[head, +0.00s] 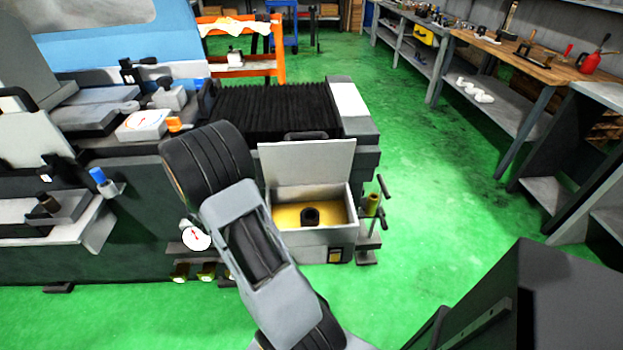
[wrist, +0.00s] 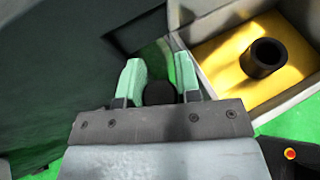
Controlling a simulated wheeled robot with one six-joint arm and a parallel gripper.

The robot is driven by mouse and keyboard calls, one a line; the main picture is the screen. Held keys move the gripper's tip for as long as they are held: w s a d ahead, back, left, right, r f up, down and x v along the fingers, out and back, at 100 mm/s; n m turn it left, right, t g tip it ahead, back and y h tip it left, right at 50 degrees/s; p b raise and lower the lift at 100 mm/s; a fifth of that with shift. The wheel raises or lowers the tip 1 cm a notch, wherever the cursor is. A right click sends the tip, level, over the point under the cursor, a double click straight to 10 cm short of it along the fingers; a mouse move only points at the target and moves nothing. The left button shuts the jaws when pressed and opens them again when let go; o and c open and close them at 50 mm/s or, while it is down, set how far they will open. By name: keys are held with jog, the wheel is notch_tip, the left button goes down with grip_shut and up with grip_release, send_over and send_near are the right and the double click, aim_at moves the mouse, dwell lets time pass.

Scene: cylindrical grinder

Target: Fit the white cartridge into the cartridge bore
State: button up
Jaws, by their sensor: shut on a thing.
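My gripper (wrist: 158,75) shows in the wrist view with two pale green fingers. It is shut on a dark round thing (wrist: 160,93), of which only the dark end shows. I cannot tell whether this is the white cartridge, and no white cartridge is plainly seen elsewhere. A black hollow cylinder, apparently the cartridge bore (head: 310,215), stands upright on the yellow floor of an open box (head: 326,240). In the wrist view the bore (wrist: 263,58) is to the right of my fingers and apart from them. In the head view my arm hides my gripper.
The box's raised lid (head: 306,163) stands behind the bore. The dark machine body (wrist: 60,80) is left of my fingers. A stand with handles (head: 372,205) is right of the box. Green floor lies open to the right.

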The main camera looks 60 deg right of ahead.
jog(key=s+d+r+m+g+p, duration=0.2)
jog(key=s+d+m+g, duration=0.45)
jog(key=s+d, duration=0.35)
jog(key=m+g+y, duration=0.3)
jog(key=m+g, duration=0.1)
jog(key=g, duration=0.1)
send_over(314, 209)
jog(key=s+a, duration=0.1)
jog(key=a, duration=0.1)
jog(key=shift+s+d+f+p, duration=0.1)
jog(key=shift+d+f+p, duration=0.15)
jog(key=shift+p, duration=0.1)
jog(key=shift+a, duration=0.15)
jog(key=shift+f+b, duration=2.2)
jog(key=shift+f, duration=0.65)
jog(key=shift+f+b, duration=2.1)
jog(key=shift+f, duration=0.75)
jog(key=o, duration=1.1)
jog(key=shift+c, duration=0.2)
